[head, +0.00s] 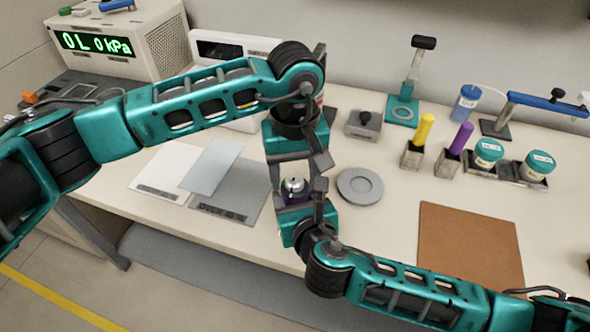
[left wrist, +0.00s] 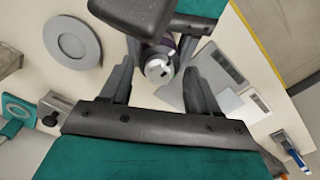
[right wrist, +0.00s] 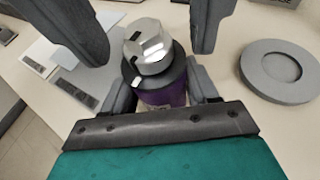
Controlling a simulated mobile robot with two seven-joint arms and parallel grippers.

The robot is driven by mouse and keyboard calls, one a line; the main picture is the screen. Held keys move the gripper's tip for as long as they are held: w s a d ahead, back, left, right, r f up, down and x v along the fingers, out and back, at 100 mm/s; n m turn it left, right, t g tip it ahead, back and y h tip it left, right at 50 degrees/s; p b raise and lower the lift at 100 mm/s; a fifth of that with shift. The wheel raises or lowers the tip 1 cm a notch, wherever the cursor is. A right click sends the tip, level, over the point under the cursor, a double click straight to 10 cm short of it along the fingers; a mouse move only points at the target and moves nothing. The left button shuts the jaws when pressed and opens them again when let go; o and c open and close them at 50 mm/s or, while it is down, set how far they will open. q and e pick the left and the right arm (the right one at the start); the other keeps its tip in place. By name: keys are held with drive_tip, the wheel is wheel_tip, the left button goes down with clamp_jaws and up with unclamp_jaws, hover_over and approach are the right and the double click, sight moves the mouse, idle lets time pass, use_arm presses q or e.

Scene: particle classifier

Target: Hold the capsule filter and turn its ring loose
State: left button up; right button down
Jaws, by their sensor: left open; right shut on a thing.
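The capsule filter (right wrist: 163,92) has a purple body and a faceted silver ring (right wrist: 149,47) on top with a dark collar below it. My right gripper (right wrist: 163,85) is shut on the purple body, with one finger on each side. In the head view the filter (head: 293,186) stands upright between my two grippers, partly hidden by fingers. My left gripper (left wrist: 158,85) is open, with its fingers spread on both sides of the silver ring, which shows end-on in the left wrist view (left wrist: 158,68). I see gaps between these fingers and the ring.
A round grey dish (head: 360,187) lies just right of the grippers. A grey mat (head: 232,192) and a pale sheet (head: 211,165) lie to the left. A brown mat (head: 470,247) lies at the right front. Small holders with yellow and purple cylinders stand farther right.

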use_arm(q)
drive_tip(key=shift+c, duration=0.2)
drive_tip(key=c, duration=1)
drive_tip(key=shift+n, duration=0.3)
